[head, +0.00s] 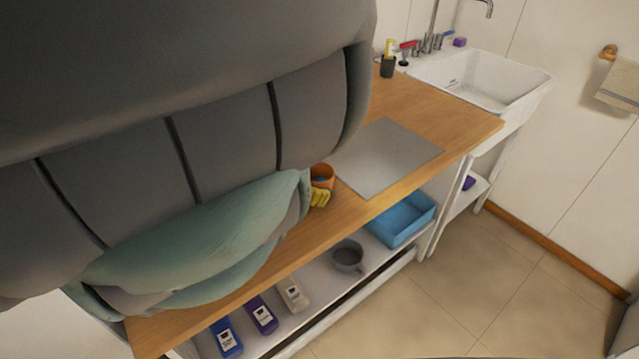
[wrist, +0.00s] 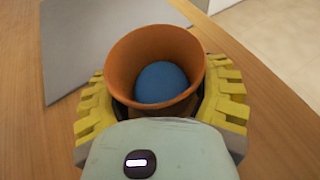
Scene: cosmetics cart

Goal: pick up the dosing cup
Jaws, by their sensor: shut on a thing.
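The orange-brown dosing cup (wrist: 119,57) is upright between the yellow ribbed fingers of my gripper (wrist: 160,97) in the wrist view. The fingers wrap around it on both sides, and my gripper is shut on it. A blue round thing (wrist: 162,82) shows inside the cup. In the head view the cup (head: 322,171) shows just past my arm, with the yellow fingers (head: 319,197) in front of it, over the wooden counter (head: 425,106). I cannot tell whether the cup's base touches the counter.
A grey flat mat (head: 388,157) lies on the counter beside the cup. A dark holder (head: 388,67) stands near the white sink (head: 485,80). On the lower shelf are a blue tray (head: 402,219), a grey pot (head: 347,255) and several bottles (head: 262,315). My arm hides much of the left.

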